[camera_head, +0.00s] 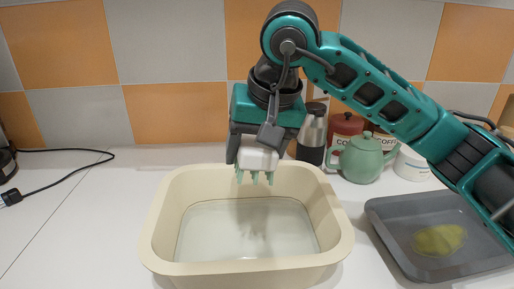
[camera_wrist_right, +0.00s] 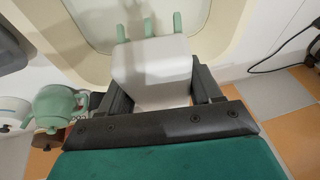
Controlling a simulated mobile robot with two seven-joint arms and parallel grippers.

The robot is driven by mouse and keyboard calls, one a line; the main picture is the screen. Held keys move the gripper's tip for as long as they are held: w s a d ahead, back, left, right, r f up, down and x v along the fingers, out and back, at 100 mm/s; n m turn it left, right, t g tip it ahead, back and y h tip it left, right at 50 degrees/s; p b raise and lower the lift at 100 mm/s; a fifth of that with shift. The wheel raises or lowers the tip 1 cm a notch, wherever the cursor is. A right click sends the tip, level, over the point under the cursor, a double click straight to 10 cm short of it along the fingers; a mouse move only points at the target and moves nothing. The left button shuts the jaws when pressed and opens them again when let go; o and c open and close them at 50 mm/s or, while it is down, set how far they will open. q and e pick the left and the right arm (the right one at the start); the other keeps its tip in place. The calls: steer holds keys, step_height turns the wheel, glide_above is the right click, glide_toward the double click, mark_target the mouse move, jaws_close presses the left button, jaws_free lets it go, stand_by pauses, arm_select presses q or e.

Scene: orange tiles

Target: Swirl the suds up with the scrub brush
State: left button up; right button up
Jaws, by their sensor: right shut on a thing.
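The scrub brush (camera_head: 257,160) has a white body and pale green bristle tufts that point down. My right gripper (camera_head: 258,148) is shut on its body and holds it over the back part of the cream basin (camera_head: 164,222). In the right wrist view the brush (camera_wrist_right: 152,70) sits between the two fingers (camera_wrist_right: 160,95), with its green tufts toward the basin. The basin holds clear, pale liquid (camera_head: 250,230); no suds show on it. The tufts appear to be above the liquid. My left gripper is not in view.
A grey tray (camera_head: 390,235) with a yellow-green patch (camera_head: 438,239) lies right of the basin. A green teapot (camera_head: 362,158), a steel flask (camera_head: 312,132) and canisters (camera_head: 345,126) stand behind. A black cable (camera_head: 70,151) lies at left.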

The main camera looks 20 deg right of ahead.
steer(key=shift+f+b, duration=0.65)
steer(key=shift+f, duration=0.3)
step_height(320, 180, down, 2)
steer(key=shift+b, duration=0.6)
steer(key=f+b, duration=0.4)
steer(key=f, duration=0.1)
steer(key=a+f+b, duration=0.1)
steer(key=f+b, duration=0.1)
steer(key=shift+s+a+f, duration=0.1)
steer(key=shift+s+f, duration=0.1)
steer(key=f+b, duration=0.3)
steer(key=shift+s+a+f, duration=0.1)
steer(key=shift+a, duration=0.2)
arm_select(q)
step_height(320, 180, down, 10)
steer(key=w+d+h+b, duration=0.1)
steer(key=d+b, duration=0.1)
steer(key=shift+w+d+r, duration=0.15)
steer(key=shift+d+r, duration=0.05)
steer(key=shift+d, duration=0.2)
arm_select(e)
steer(key=shift+s+a+f, duration=0.1)
steer(key=shift+a+f, duration=0.15)
steer(key=shift+f, duration=0.75)
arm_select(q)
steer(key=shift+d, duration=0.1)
